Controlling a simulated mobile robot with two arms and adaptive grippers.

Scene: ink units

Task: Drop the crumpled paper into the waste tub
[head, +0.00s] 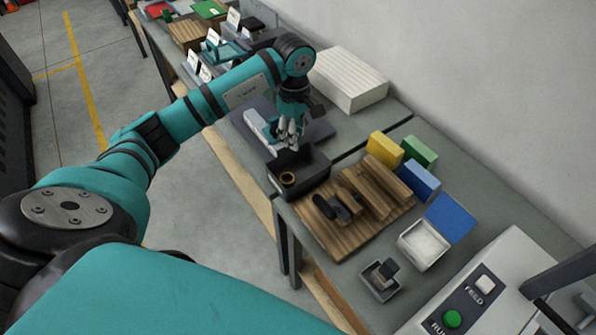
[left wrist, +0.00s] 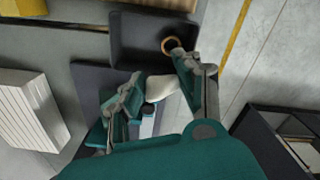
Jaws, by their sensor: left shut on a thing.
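The crumpled paper (left wrist: 161,88) is a small white lump between the fingertips of my left gripper in the left wrist view. My left gripper (head: 289,136) is shut on it; in the head view the fingers largely hide the paper. The waste tub (head: 314,174) is a dark open box just in front of the gripper in the head view. It also shows in the left wrist view (left wrist: 135,38), beyond the fingertips. A copper-coloured ring (head: 288,178) is inside the tub. My right gripper is not in view.
A dark mat (head: 312,132) with a pale device (head: 257,128) lies beside the gripper. A ribbed white block (head: 348,80) stands behind. Wooden boards (head: 335,232), coloured boxes (head: 386,148) and an open white box (head: 423,243) crowd the bench to the right.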

